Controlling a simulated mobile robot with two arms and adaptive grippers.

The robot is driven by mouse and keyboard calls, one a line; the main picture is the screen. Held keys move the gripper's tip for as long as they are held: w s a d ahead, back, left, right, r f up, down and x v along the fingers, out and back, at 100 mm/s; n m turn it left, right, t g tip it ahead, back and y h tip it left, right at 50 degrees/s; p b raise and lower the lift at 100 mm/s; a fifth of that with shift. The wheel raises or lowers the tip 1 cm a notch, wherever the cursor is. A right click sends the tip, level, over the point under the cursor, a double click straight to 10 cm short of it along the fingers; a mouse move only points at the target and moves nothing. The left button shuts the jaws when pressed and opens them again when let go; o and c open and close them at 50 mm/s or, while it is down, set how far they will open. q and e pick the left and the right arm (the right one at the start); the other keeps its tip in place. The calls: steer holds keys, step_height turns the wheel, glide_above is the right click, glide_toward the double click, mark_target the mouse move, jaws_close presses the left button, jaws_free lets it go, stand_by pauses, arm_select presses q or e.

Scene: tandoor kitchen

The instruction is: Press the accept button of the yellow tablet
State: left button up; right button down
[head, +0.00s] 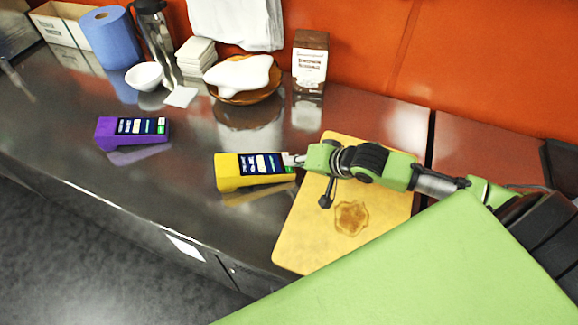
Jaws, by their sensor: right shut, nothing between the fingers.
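The yellow tablet (230,172) stands on the metal counter near the middle of the head view. Its dark screen faces up with several pale blocks, and a small green patch (290,170) shows at its right end. My right gripper (290,159) is shut and empty, with its fingertips at the right end of the tablet's screen, close by the green patch. I cannot tell whether the tips touch the tablet. Part of the right end is hidden by the fingers. My left gripper is not in view.
A purple tablet (106,134) stands to the left. A yellow board (312,234) with a brown stain lies under my right arm. Behind are a wooden bowl (243,98), a brown package (310,62), a white bowl (143,76), a flask (156,38) and a blue roll (112,40).

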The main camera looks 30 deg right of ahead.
steer(key=shift+a+f, duration=0.1)
steer(key=shift+f, duration=0.3)
stand_by(0.4)
steer(key=shift+r, duration=0.1)
steer(key=shift+r+p, duration=0.7)
steer(key=shift+p, duration=0.45)
steer(key=r+p, duration=0.1)
steer(key=p, duration=0.1)
steer(key=r+p, duration=0.2)
steer(key=d+r+p, duration=0.1)
steer(key=r, duration=0.1)
steer(key=shift+s+p, duration=0.15)
steer(key=shift+p, duration=0.25)
